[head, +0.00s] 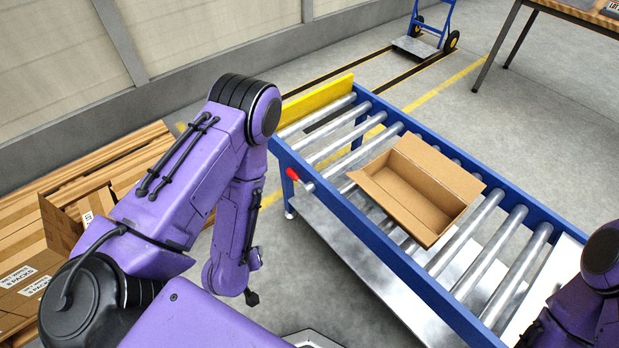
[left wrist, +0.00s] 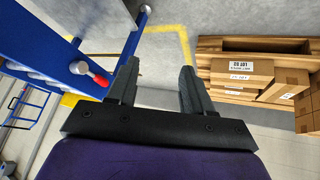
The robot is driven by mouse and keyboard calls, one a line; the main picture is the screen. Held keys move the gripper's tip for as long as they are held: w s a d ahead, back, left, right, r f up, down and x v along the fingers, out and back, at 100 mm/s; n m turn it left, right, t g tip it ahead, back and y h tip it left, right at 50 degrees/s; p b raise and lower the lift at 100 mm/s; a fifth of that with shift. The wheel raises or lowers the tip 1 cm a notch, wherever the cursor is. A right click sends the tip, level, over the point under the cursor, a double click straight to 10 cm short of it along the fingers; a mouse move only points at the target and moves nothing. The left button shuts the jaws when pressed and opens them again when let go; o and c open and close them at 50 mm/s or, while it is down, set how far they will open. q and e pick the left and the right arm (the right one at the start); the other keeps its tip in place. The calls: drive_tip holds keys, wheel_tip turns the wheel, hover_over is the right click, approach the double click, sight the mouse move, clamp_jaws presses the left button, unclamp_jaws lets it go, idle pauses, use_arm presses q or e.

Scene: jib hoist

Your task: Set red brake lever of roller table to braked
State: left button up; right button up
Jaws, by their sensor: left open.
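The red brake lever (head: 292,174) sticks out from the near left side of the blue roller table (head: 357,220), close to its yellow end stop. The lever's red grip (left wrist: 101,80) and pale hub also show in the left wrist view, left of my fingers. My left gripper (head: 252,297) hangs below and left of the lever in the head view, apart from it. In the left wrist view my left gripper (left wrist: 160,78) has its fingers spread with nothing between them. My right arm shows at the lower right of the head view, but its gripper is out of the picture.
An open cardboard box (head: 418,187) sits tilted on the rollers. A yellow end stop (head: 317,102) closes the far left end. Cardboard boxes on wooden pallets (head: 85,200) stand at left. A blue hand truck (head: 425,38) stands behind. Grey floor is clear between pallets and table.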

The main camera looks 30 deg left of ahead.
use_arm(q)
drive_tip(key=w+a+f+n+t+h+b, duration=0.15)
drive_tip(key=w+f+n+t+b, duration=0.5)
drive_tip(key=w+b, duration=0.8)
drive_tip(key=n+t+h+b, duration=0.1)
drive_tip(key=n+t+b, duration=0.45)
drive_tip(key=b, duration=0.85)
approach(300, 180)
drive_tip(key=s+a+f+m+t, duration=0.1)
drive_tip(key=a+f+m+t, duration=0.1)
drive_tip(key=a+f, duration=0.15)
drive_tip(key=w+r, duration=0.2)
drive_tip(key=w, duration=0.8)
drive_tip(key=shift+w+n, duration=0.2)
drive_tip(key=shift+n, duration=0.1)
drive_tip(key=shift+a+h, duration=0.1)
drive_tip(key=shift+h, duration=0.15)
clamp_jaws()
use_arm(e)
wheel_tip(300, 180, down, 33)
drive_tip(key=shift+s+a, duration=0.25)
drive_tip(key=shift+s, duration=0.05)
